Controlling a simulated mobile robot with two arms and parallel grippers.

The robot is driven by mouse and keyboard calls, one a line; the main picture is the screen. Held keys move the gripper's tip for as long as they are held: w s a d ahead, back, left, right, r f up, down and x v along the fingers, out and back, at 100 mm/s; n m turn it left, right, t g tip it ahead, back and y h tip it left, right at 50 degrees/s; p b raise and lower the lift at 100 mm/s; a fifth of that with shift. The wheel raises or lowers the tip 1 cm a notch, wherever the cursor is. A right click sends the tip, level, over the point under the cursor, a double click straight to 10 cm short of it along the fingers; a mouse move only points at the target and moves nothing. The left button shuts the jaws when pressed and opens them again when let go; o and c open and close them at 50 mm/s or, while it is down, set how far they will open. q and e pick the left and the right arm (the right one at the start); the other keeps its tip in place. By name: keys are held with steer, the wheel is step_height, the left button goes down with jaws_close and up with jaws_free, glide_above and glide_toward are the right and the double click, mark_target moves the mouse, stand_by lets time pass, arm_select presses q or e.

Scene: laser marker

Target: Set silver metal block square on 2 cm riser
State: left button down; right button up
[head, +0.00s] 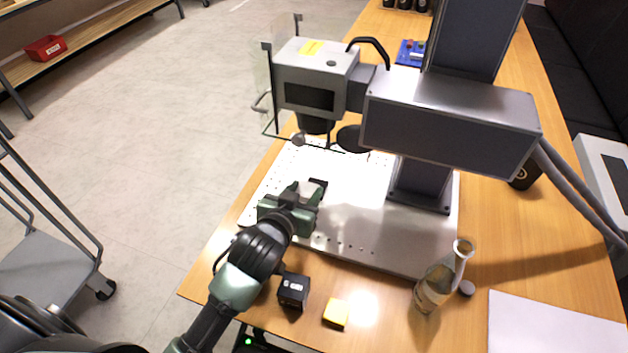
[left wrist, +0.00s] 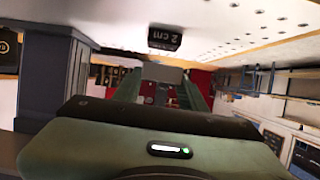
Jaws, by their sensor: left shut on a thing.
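My left gripper (head: 307,193) is low over the white perforated plate (head: 352,184) of the laser marker. In the left wrist view its two green fingers are shut on the silver metal block (left wrist: 162,73), a small grey shape between their tips. The black 2 cm riser (left wrist: 165,38) stands on the plate, ahead of the fingers and apart from the block in that view. In the head view the riser (head: 319,183) is a dark patch just beyond the fingertips, partly hidden. The block is hard to make out in the head view. My right gripper is not seen.
The laser head (head: 317,78) hangs above the plate's far part, with its column (head: 421,184) to the right. A labelled black block (head: 293,290), a yellow block (head: 336,313), a glass flask (head: 437,284) and a white sheet (head: 550,325) lie along the near table.

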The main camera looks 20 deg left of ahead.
arm_select(q)
steer(key=w, duration=0.6)
steer(key=shift+w+d, duration=0.1)
steer(key=shift+d, duration=0.05)
steer(key=shift+f, duration=0.2)
step_height(320, 180, down, 2)
steer(key=shift+f, duration=0.55)
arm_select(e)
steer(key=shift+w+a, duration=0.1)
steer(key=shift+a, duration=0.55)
arm_select(q)
steer(key=shift+f, duration=0.1)
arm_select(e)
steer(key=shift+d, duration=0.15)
arm_select(q)
steer(key=c, duration=0.8)
jaws_free()
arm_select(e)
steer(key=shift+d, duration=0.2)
